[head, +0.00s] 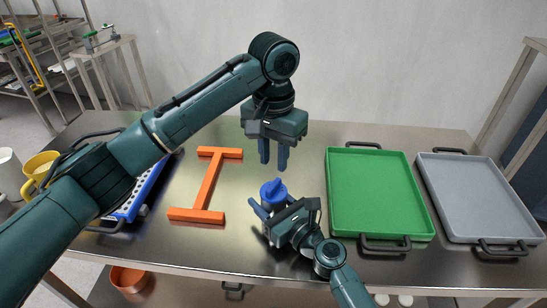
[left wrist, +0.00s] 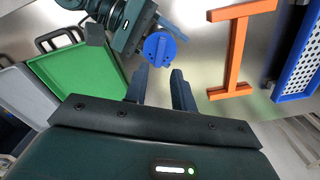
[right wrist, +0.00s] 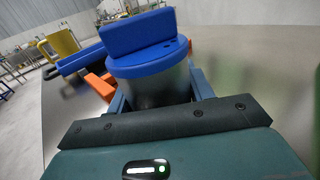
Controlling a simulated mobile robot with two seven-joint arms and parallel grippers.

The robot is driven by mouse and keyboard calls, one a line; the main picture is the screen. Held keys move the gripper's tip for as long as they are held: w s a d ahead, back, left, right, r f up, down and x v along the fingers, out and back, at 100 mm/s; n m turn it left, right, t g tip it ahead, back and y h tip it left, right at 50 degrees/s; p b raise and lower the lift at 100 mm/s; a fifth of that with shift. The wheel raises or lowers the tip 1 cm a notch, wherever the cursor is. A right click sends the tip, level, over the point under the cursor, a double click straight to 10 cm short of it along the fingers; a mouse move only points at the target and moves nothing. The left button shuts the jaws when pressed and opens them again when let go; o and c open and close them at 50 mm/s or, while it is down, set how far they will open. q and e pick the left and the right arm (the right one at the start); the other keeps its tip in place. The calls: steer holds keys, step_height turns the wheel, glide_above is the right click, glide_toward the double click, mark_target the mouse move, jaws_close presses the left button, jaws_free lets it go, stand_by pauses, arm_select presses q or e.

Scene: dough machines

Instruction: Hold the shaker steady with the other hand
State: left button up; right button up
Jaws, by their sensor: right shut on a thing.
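The shaker has a blue lid (head: 272,190) with an upright fin and a grey metallic body (right wrist: 160,90). It stands upright near the front middle of the steel table. My right gripper (head: 268,206) is shut around the shaker's body, one finger on each side below the lid. My left gripper (head: 273,162) points down above and slightly behind the shaker, with its fingers apart and nothing between them. In the left wrist view the blue lid (left wrist: 158,47) lies just beyond the open fingertips, not touching them. The shaker's base is hidden in the head view.
An orange I-shaped stand (head: 209,187) lies left of the shaker. A green tray (head: 375,190) and a grey tray (head: 480,198) lie to the right. A blue perforated tray (head: 127,208), a yellow mug (head: 40,166) and a white cup (head: 9,172) are at the left, partly behind my left arm.

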arm_select(q)
steer(key=shift+r, duration=0.1)
step_height(320, 180, up, 12)
stand_by(0.4)
arm_select(e)
steer(key=o, duration=1.2)
